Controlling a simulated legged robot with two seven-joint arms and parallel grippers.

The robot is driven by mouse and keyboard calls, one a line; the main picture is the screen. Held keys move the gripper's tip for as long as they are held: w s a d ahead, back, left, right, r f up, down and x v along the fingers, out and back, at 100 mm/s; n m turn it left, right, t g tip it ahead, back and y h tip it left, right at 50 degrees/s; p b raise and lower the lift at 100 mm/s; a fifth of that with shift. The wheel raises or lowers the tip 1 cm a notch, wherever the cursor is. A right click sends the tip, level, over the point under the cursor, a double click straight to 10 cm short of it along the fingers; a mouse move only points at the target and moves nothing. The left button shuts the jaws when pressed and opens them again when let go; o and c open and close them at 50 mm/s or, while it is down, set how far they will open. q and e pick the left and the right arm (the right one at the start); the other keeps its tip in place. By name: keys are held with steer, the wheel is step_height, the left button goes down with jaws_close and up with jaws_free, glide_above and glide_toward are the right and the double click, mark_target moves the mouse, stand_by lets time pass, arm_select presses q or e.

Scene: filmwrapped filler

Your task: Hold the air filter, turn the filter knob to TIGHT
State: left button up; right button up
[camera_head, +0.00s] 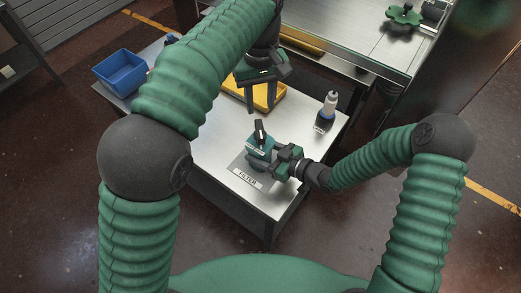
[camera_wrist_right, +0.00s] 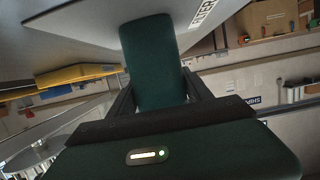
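The air filter (camera_head: 259,151) is a teal-green block with a black knob (camera_head: 260,132) on top. It stands on the metal table beside a plate marked FILTER (camera_head: 247,178). My right gripper (camera_head: 277,162) is shut on the filter's side from the right. In the right wrist view the dark green filter body (camera_wrist_right: 150,55) sits between its two fingers. My left gripper (camera_head: 261,98) is above and behind the knob, pointing down, with its fingers apart and nothing between them. The knob's marking is too small to read.
A yellow tray (camera_head: 268,97) lies on the table behind the left gripper. A bottle (camera_head: 327,110) stands at the right of the table (camera_head: 210,140). A blue bin (camera_head: 120,72) sits at the left corner. A green handwheel (camera_head: 404,17) is on the bench behind.

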mark_target(260, 128)
jaws_close()
steer(key=shift+c, duration=0.2)
jaws_free()
arm_select(q)
steer(key=shift+a, duration=0.1)
arm_select(e)
steer(key=c, duration=1)
arm_select(q)
steer(key=shift+o, duration=0.6)
steer(key=shift+r, duration=0.25)
steer(key=shift+m, duration=0.8)
step_height(260, 128, down, 10)
steer(key=shift+f, duration=0.25)
